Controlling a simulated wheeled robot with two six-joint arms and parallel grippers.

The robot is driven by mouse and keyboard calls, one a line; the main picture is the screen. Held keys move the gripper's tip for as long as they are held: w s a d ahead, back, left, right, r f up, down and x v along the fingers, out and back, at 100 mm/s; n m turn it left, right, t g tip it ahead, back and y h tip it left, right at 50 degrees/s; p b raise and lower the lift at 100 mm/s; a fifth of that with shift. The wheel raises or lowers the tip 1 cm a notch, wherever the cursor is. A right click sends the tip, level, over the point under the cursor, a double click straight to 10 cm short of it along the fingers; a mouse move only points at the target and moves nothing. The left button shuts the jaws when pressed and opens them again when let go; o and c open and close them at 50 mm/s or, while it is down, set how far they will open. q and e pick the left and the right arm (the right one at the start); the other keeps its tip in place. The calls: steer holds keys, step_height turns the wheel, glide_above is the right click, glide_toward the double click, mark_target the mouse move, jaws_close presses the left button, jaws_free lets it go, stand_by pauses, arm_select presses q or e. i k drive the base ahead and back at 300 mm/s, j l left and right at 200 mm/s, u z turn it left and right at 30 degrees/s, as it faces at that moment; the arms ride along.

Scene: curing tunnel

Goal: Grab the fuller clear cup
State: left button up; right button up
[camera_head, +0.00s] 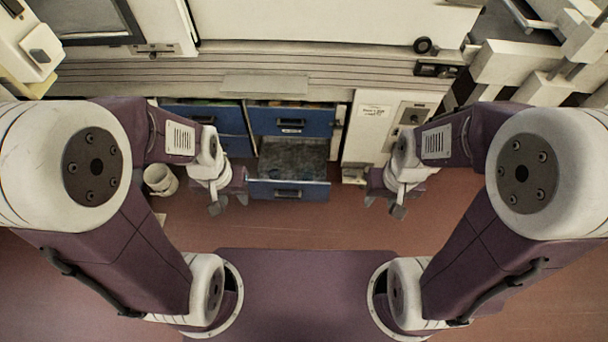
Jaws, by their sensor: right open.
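I cannot make out any clear cup in the head view. My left gripper (229,204) hangs left of the open drawer, its two fingers apart with nothing seen between them. My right gripper (384,206) hangs right of the drawer, open, with nothing seen between its fingers.
A blue drawer (290,190) stands open below closed blue drawers (290,122); its grey interior has small, unclear contents. A white bucket (160,180) stands at left. A white control cabinet (380,130) stands at right. The floor (300,232) ahead is clear.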

mark_target(272, 168)
steer(key=j+z, duration=0.25)
steer(key=j, duration=0.2)
steer(key=j+z, duration=0.25)
steer(key=j, duration=0.15)
steer(key=j+z, duration=0.25)
steer(key=j, duration=0.2)
steer(key=j+z, duration=0.25)
steer(key=j, duration=0.2)
steer(key=k+j+z, duration=0.25)
steer(key=j, duration=0.15)
steer(key=j+z, duration=0.25)
steer(key=j, duration=0.15)
steer(key=k+j+z, duration=0.2)
steer(key=j, duration=0.15)
